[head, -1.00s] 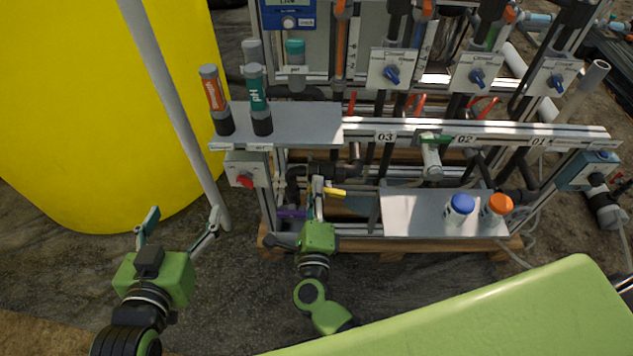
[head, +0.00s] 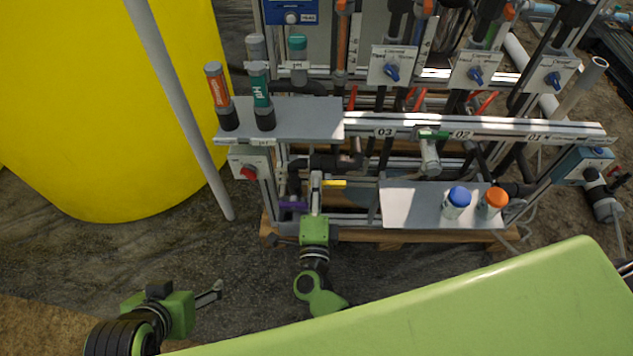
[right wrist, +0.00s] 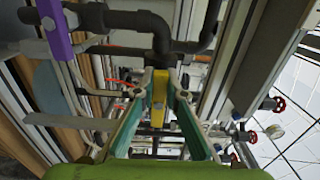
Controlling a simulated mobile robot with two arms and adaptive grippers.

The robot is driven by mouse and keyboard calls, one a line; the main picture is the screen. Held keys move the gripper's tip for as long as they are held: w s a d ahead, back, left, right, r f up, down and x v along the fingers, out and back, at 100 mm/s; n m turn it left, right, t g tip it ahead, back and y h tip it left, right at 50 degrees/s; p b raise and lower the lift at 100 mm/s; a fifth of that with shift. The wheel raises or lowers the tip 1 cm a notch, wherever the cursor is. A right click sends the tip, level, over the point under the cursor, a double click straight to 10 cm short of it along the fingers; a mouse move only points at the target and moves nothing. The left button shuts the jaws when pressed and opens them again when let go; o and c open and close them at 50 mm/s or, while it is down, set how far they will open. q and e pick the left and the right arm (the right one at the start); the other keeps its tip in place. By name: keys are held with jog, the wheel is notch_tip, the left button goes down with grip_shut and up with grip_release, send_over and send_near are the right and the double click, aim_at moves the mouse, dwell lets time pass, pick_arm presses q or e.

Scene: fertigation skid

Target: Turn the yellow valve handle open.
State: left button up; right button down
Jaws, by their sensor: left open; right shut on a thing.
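The yellow valve handle (head: 335,183) is on dark pipework low on the left part of the skid. My right gripper (head: 317,180) reaches up to it from the front. In the right wrist view the yellow handle (right wrist: 158,90) stands between the two fingers of my right gripper (right wrist: 160,95), which is shut on it. The handle's far end and the valve body are partly hidden. My left gripper (head: 205,298) is open and empty, low over the ground at the lower left; one finger shows clearly.
A purple handle (head: 292,205) sits just left of my right gripper and also shows in the right wrist view (right wrist: 55,28). A grey shelf (head: 410,208) with blue-capped (head: 457,202) and orange-capped (head: 492,202) bottles is to the right. A grey pole (head: 180,105) and yellow tank (head: 90,120) stand left.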

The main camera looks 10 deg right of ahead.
jog(key=c, duration=2)
grip_release()
jog(key=shift+c, duration=0.2)
jog(key=v, duration=1.2)
